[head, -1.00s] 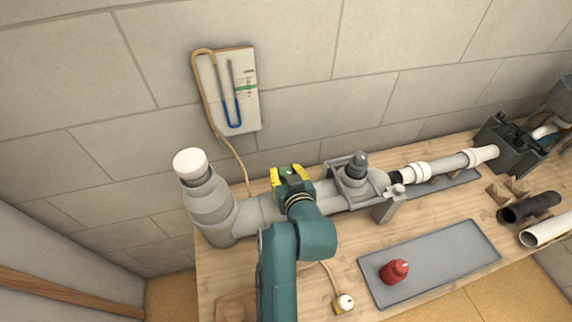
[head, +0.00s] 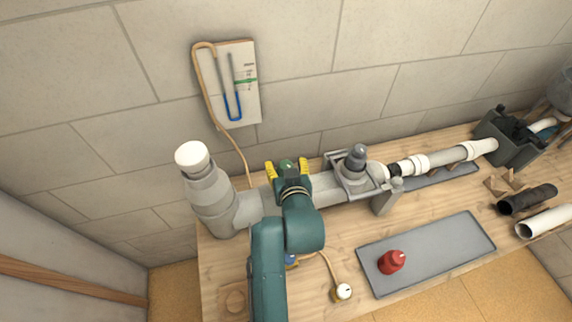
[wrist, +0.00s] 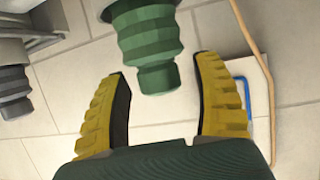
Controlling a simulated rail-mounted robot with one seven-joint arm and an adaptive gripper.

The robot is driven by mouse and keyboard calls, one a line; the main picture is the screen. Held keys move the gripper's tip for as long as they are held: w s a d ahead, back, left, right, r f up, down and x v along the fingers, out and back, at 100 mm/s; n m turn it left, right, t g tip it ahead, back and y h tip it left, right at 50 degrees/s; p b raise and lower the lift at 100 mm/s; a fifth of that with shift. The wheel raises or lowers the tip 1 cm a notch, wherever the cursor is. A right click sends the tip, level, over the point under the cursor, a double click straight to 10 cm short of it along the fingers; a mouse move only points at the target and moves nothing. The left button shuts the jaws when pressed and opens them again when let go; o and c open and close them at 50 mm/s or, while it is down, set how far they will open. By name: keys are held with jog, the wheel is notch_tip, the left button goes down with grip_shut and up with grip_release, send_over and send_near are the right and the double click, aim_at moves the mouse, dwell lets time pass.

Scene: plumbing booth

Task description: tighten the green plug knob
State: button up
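The green plug knob (wrist: 150,45) is large and stepped in the wrist view, its narrow end reaching between my fingertips. In the head view only a little of the green knob (head: 287,163) shows, at the grey pipe behind my wrist. My gripper (wrist: 163,68) is open, with a yellow ribbed finger on each side of the knob and a visible gap on both sides. In the head view my gripper (head: 287,170) is over the grey pipe (head: 335,189). The knob's seat on the pipe is mostly hidden by my arm.
A clamp with a dark grey cap (head: 356,155) stands to the right on the pipe. A U-tube gauge board (head: 245,105) with a tan hose hangs on the wall behind. A red part (head: 391,262) stands on the grey tray (head: 450,255) at front right.

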jog(key=v, duration=1.2)
